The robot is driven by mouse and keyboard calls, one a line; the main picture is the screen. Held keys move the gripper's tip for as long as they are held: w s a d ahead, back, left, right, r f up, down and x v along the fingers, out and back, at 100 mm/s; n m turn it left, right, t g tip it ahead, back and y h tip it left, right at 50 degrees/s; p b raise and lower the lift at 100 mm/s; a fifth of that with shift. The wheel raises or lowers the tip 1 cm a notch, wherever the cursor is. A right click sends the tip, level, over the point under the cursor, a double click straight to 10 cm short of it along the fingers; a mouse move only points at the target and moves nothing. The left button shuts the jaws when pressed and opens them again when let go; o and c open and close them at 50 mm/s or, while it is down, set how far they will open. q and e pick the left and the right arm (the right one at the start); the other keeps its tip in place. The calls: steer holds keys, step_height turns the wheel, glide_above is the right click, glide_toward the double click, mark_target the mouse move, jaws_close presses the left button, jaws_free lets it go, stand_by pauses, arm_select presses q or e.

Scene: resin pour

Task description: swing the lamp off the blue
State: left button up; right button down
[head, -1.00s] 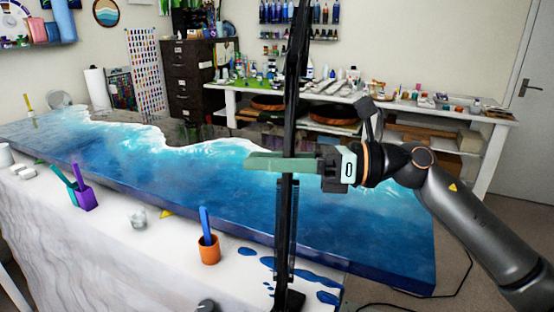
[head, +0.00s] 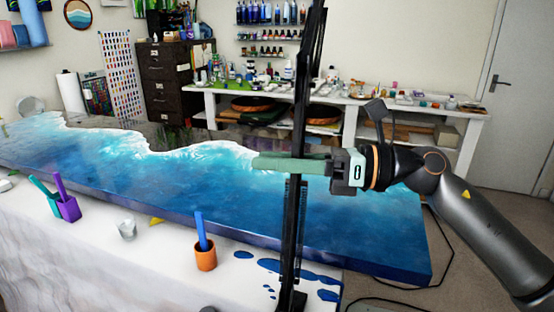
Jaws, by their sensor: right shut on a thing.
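The lamp's tall black post (head: 302,105) stands at the front of the table, its upper part leaning right. The blue resin slab (head: 215,195) has white wave edges and lies behind the post. My right gripper (head: 262,163) comes in from the right, its green fingers shut on the post at mid height, above the slab. My left gripper is not in view.
An orange pot with a blue stick (head: 206,258), a purple cup (head: 69,209) and a clear cup (head: 127,229) stand on the white-covered table (head: 90,260). Blue spills (head: 283,267) lie near the post's foot. A cluttered white bench (head: 350,100) stands behind.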

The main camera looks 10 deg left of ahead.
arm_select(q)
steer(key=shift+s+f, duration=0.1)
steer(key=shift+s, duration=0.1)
arm_select(e)
steer(key=shift+c, duration=2)
jaws_free()
arm_select(q)
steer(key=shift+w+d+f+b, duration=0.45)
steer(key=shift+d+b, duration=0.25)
steer(key=shift+b, duration=0.35)
arm_select(e)
steer(key=d, duration=1.2)
steer(key=shift+d, duration=0.3)
